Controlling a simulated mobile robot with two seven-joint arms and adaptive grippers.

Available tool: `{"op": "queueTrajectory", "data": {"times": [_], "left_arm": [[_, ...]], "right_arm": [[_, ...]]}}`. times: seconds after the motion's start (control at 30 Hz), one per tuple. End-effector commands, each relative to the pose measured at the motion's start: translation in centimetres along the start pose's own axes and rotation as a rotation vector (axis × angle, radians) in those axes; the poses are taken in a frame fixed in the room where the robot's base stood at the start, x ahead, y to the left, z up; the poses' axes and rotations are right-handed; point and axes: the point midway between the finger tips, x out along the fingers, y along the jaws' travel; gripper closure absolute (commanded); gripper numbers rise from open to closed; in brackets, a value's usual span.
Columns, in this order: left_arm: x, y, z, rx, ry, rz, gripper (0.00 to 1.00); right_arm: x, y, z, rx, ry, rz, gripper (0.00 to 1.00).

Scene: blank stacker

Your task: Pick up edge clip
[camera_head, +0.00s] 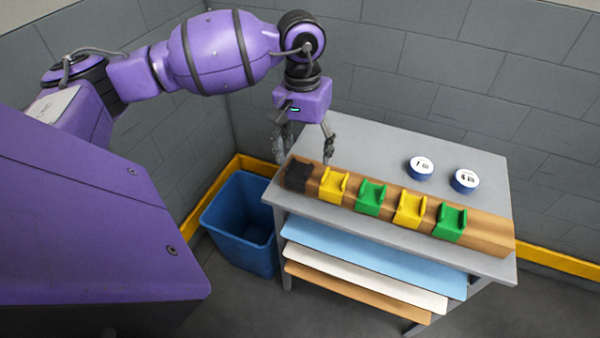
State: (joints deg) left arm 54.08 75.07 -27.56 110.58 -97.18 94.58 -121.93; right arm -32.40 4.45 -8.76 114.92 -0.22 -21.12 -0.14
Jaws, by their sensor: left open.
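Several clip-like blocks sit in a row along a wooden rail on the grey table. From left to right they are a black clip (298,175), a yellow clip (333,185), a green clip (371,197), a second yellow clip (409,209) and a second green clip (450,222). The picture does not show which one is meant by the edge clip. My left gripper (305,152) points down, open, at the table's left end, just above and behind the black clip. I see nothing between its fingers. My right gripper is out of view.
The wooden rail (490,230) runs along the front of the grey table (385,150). Two blue-and-white round pieces (421,168) (465,181) stand behind it. Coloured sheets (370,262) lie on shelves below. A blue bin (240,225) stands left of the table, near the grey wall.

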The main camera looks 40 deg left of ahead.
Motion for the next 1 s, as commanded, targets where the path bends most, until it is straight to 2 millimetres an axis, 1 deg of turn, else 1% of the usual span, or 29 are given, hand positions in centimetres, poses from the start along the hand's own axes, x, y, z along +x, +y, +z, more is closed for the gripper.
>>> {"op": "queueTrajectory", "data": {"times": [0.03,0.07,0.17,0.37,0.53,0.6,0.7,0.93,0.97,1.0], "left_arm": [[-0.5,-0.8,-0.6,0.019,0.018,-0.033,0.34],[-0.7,-1.2,-0.8,0.027,0.025,-0.048,0.34],[-0.2,-1.6,-1.0,0.039,0.032,-0.065,0.34],[2.0,-1.8,-1.2,0.036,0.032,-0.061,0.34],[4.4,-2.2,-1.5,0.035,0.032,-0.059,0.34],[5.4,-2.2,-1.6,0.037,0.033,-0.058,0.34],[6.3,-2.3,-1.6,0.036,0.032,-0.059,0.34],[6.5,-2.4,-1.6,0.036,0.033,-0.06,0.34],[6.5,-2.4,-1.6,0.036,0.033,-0.06,0.36],[6.5,-2.4,-1.6,0.036,0.033,-0.06,0.41]], "right_arm": [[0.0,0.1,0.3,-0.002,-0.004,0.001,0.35],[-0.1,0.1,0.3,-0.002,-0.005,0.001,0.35],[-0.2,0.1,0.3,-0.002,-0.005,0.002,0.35],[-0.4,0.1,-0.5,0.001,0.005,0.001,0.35],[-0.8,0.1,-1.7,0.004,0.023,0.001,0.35],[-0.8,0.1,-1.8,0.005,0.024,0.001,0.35],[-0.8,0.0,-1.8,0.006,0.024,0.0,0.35],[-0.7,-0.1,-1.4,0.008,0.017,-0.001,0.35],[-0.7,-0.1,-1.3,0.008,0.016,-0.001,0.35],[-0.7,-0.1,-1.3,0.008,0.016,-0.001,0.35]]}}
